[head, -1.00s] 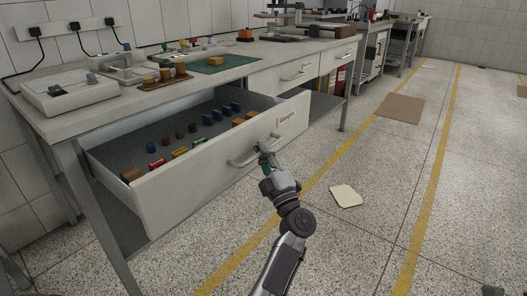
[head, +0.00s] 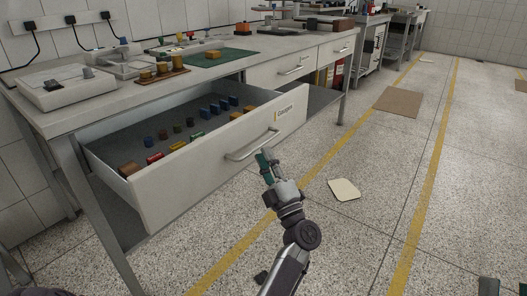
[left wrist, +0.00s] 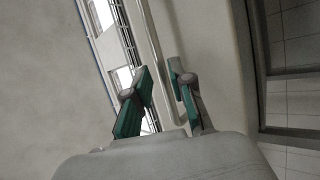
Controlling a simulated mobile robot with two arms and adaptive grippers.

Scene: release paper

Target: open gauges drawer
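The gauges drawer (head: 200,180) is pulled well out of the bench, its front labelled "Gauges". Its bar handle (head: 252,146) is on the drawer front and also shows in the left wrist view (left wrist: 153,45). My left gripper (head: 265,157) is just in front of and below the handle's right part. In the left wrist view its two green-padded fingers (left wrist: 160,98) are apart, with the handle bar near the gap between them. I cannot tell whether a finger touches it.
Several coloured blocks lie in the drawer, such as a red one (head: 154,158). The bench top (head: 115,98) holds instruments and a green mat (head: 212,58). Two closed drawers (head: 290,72) are to the right.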

